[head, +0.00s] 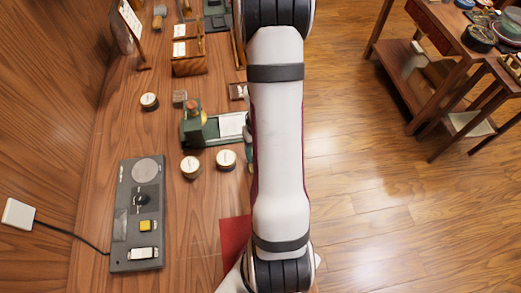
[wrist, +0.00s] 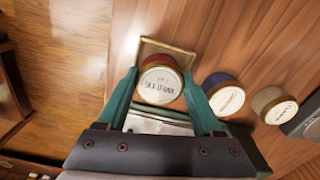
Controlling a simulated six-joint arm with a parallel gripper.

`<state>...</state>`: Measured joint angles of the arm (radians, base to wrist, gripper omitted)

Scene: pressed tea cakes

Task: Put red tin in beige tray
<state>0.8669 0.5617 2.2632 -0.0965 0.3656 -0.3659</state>
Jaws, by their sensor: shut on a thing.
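The red tin (wrist: 158,82), with a round white lid label, is between the two green fingers of my gripper (wrist: 157,85) in the wrist view. The fingers are shut on its sides. The beige tray (wrist: 186,54) lies directly beyond the tin, and the tin covers much of it. I cannot tell whether the tin touches the tray or hangs above it. In the head view my own arm hides the red tin and the tray, and nearly all of my gripper.
A blue tin (wrist: 222,92) and an olive tin (wrist: 272,104) stand beside my gripper. In the head view, a green device (head: 193,124), another tin (head: 149,101) and a grey control panel (head: 139,220) share the counter. A red sheet (head: 233,238) lies near the front edge.

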